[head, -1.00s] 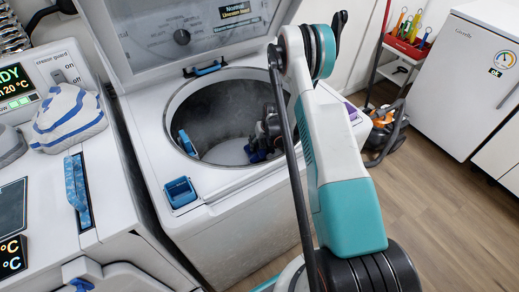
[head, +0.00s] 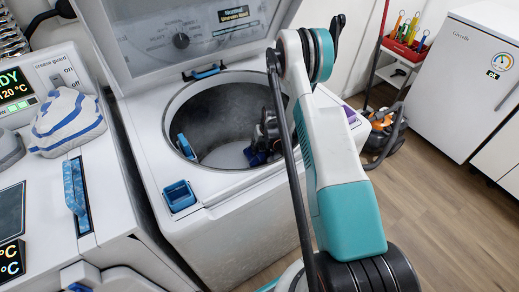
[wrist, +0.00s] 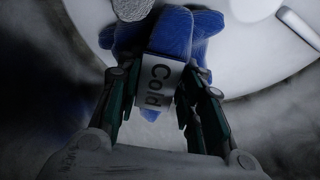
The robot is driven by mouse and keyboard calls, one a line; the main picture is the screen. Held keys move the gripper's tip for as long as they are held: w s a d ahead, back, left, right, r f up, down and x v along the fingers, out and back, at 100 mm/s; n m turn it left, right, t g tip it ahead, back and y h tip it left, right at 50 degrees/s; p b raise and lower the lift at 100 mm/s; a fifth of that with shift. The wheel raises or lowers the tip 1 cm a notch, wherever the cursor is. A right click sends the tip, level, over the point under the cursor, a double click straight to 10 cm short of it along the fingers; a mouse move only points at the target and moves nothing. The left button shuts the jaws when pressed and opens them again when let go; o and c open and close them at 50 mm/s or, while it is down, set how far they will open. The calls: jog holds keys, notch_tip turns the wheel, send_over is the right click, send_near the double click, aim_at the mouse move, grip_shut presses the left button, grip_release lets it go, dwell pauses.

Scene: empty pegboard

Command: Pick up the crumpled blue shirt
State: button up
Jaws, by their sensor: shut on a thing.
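The crumpled blue shirt (wrist: 175,35) is inside the washer drum. It shows as bunched blue fabric with a white tag reading "Cold". In the head view only a small dark blue patch of it (head: 256,158) shows near the drum floor. My gripper (wrist: 158,95) is down in the drum, with its fingers on both sides of the tagged blue bundle and shut on it. In the head view my gripper (head: 266,137) is partly hidden by the drum rim and my arm. I cannot tell whether the shirt is clear of the drum floor.
The open top-loading washer (head: 222,182) surrounds my gripper with its drum rim; its raised lid (head: 160,45) stands behind. A striped white-and-blue cloth (head: 68,120) lies on the left machine. Floor (head: 440,220) is clear at right.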

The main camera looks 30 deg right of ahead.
aim_at(259, 146)
jog(key=r+p, duration=0.2)
jog(key=r, duration=0.2)
jog(key=r+p, duration=0.2)
jog(key=r, duration=0.1)
jog(key=shift+a+r, duration=0.2)
jog(key=shift+r, duration=0.2)
jog(key=a+p, duration=0.4)
jog(key=a, duration=1.5)
notch_tip(259, 146, up, 34)
jog(key=p, duration=3.3)
jog(key=shift+s+a+f+p, duration=0.2)
jog(key=shift+s+a+p, duration=0.1)
jog(key=shift+s+p, duration=0.05)
jog(key=shift+f, duration=0.1)
